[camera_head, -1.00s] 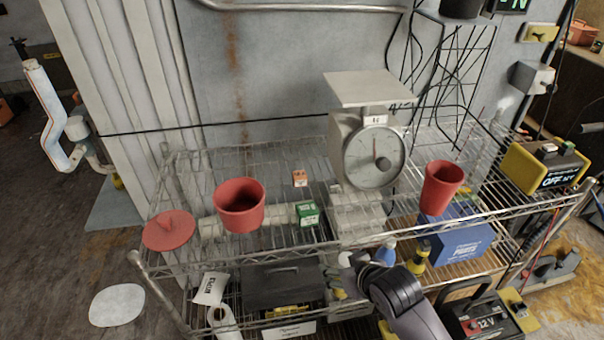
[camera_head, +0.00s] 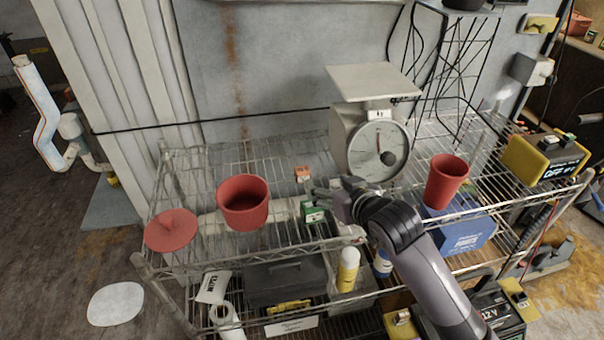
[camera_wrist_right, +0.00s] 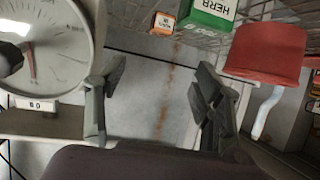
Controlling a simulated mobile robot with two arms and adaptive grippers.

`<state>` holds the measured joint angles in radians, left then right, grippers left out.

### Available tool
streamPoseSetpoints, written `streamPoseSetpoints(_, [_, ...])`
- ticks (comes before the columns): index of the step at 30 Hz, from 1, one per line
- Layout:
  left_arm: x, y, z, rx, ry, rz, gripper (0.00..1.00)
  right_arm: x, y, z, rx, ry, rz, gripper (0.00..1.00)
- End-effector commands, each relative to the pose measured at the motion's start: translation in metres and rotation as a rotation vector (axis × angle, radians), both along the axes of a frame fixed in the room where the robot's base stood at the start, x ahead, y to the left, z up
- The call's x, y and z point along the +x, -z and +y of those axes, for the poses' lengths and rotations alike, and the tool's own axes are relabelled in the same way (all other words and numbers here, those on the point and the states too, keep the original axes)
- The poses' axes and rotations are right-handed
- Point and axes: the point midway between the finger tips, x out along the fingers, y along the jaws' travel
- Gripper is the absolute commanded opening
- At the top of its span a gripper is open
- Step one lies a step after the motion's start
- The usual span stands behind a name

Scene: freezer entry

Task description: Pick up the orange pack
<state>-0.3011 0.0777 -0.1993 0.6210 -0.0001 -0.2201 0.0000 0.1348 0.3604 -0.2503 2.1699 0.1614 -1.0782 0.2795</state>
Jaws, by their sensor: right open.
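The orange pack (camera_head: 302,174) is a small box standing on the wire shelf's top level, between the red pot and the scale. It also shows at the top of the right wrist view (camera_wrist_right: 162,23), beside the green box. My right gripper (camera_head: 324,201) is over the shelf, just in front and to the right of the orange pack, near the green box (camera_head: 313,212). In the right wrist view its two fingers (camera_wrist_right: 158,85) are spread apart with nothing between them. The orange pack is clear of the fingers. My left gripper is in neither view.
A red pot (camera_head: 243,203) and a red lid (camera_head: 171,230) are to the left. The dial scale (camera_head: 352,135) stands close behind my right gripper, and a red cup (camera_head: 445,182) is further right. The back left of the wire shelf (camera_head: 235,157) is free.

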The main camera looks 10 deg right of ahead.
Motion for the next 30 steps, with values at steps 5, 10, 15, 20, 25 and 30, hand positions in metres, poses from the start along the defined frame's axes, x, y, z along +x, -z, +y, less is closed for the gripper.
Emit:
streamPoseSetpoints(5, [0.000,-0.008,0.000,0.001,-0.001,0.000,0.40,0.034,0.015,0.007,0.000,0.000,0.004,0.61])
streamPoseSetpoints(10, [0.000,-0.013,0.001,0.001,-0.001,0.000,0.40,0.063,0.030,0.013,0.000,0.000,0.004,0.61])
streamPoseSetpoints(15, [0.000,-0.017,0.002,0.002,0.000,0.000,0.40,0.085,0.041,0.017,-0.001,0.001,0.003,0.61])
streamPoseSetpoints(20, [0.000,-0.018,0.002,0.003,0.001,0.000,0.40,0.093,0.047,0.018,-0.002,0.000,0.003,0.61])
streamPoseSetpoints(25, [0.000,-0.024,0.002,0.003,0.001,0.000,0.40,0.104,0.051,0.021,-0.002,0.000,0.004,0.61])
streamPoseSetpoints(30, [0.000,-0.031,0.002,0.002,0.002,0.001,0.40,0.123,0.062,0.025,-0.001,0.001,0.003,0.61])
